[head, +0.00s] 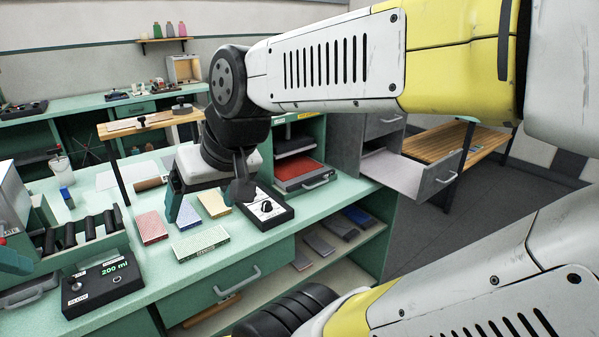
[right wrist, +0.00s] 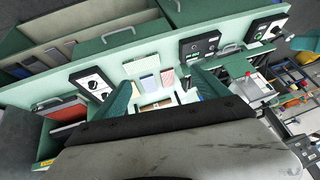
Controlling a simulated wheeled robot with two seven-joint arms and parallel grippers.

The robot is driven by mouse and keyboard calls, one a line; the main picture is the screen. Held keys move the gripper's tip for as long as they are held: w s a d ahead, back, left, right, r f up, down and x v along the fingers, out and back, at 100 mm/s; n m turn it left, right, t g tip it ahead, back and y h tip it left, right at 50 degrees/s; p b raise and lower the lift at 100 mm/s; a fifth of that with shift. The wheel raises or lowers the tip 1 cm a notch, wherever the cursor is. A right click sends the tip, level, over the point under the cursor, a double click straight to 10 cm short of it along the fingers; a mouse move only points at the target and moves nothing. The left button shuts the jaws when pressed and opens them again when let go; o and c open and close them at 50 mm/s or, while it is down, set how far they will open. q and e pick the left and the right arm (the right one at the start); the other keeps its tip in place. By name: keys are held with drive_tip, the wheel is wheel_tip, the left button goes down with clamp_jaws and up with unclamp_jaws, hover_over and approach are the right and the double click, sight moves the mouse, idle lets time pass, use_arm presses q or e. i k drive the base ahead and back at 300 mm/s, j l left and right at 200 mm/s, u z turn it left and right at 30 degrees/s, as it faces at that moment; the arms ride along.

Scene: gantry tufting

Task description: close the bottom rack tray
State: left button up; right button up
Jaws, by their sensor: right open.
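The bottom rack tray (head: 303,174) has a red inside, a grey front and a bar handle. It sticks out of the green rack at the back right of the bench, below a darker tray (head: 294,146). In the right wrist view the red tray (right wrist: 64,112) lies at the left, partly cut off by my gripper body. My right gripper (head: 207,192) is above the bench, left of the tray and apart from it. In the right wrist view its two teal fingers (right wrist: 160,88) are spread, with nothing held between them.
A black dial box (head: 264,207) stands just in front of the tray. Sample blocks (head: 201,243) lie on the bench under the right gripper. A grey cabinet drawer (head: 420,172) stands open to the right. A roller unit (head: 82,232) and a display box (head: 103,284) are at left.

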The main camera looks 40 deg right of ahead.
sight(418, 182)
drive_tip(key=z, duration=2.4)
drive_tip(key=i+l, duration=0.15)
drive_tip(key=i, duration=0.15)
drive_tip(key=i+l, duration=0.15)
drive_tip(key=i, duration=0.15)
drive_tip(key=j+u, duration=0.05)
